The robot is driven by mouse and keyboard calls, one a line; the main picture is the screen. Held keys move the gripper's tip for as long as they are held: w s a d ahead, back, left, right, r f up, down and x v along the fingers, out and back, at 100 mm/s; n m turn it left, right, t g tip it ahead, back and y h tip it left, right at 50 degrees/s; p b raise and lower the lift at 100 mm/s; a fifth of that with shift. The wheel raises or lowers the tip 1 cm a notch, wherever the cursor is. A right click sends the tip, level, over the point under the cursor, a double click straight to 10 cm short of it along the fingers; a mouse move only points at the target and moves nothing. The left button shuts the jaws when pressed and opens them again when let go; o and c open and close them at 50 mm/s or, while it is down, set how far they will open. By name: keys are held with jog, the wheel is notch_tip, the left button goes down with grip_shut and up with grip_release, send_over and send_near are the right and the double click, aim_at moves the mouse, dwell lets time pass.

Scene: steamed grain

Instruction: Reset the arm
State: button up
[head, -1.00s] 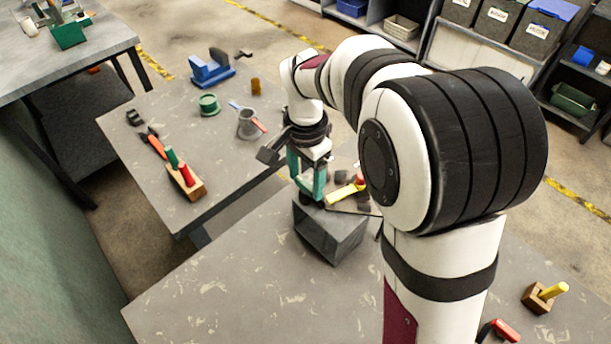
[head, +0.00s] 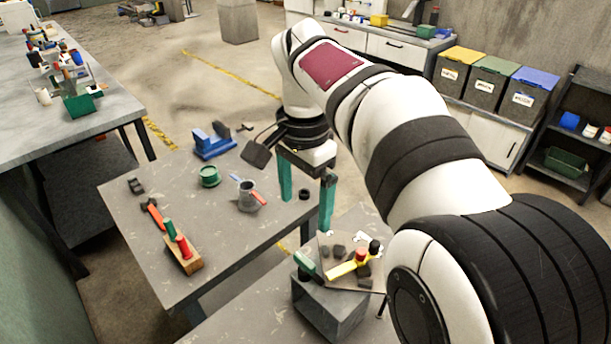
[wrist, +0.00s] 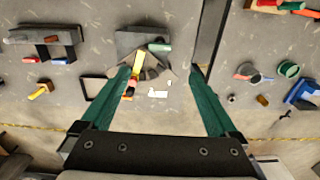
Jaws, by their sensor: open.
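My gripper (head: 305,193) is open, with its two green fingers spread apart and nothing between them. In the head view it hangs in the air above the gap between the two tables, up and behind the grey block. In the wrist view the fingers (wrist: 160,78) point down over the grey block (wrist: 128,42).
The left table (head: 215,250) holds a blue stand (head: 213,143), a green round pot (head: 209,177), a grey mug (head: 247,196) and a wooden block with red and green pegs (head: 183,252). Bins (head: 485,90) stand at the back right. The air around my gripper is clear.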

jog(key=shift+r, duration=0.75)
jog(key=s+d+f+n, duration=0.1)
jog(key=s+d+f, duration=0.1)
jog(key=s, duration=0.6)
jog(key=s+d+f+n+y, duration=0.1)
jog(key=s+d+f, duration=0.2)
jog(key=s+f, duration=0.2)
jog(key=s+d+f+n, duration=0.1)
jog(key=s+f, duration=0.3)
jog(key=s, duration=0.7)
jog(key=shift+s+d+f+n+y, duration=0.2)
jog(key=shift+d+n+y, duration=0.15)
jog(key=shift+d, duration=0.5)
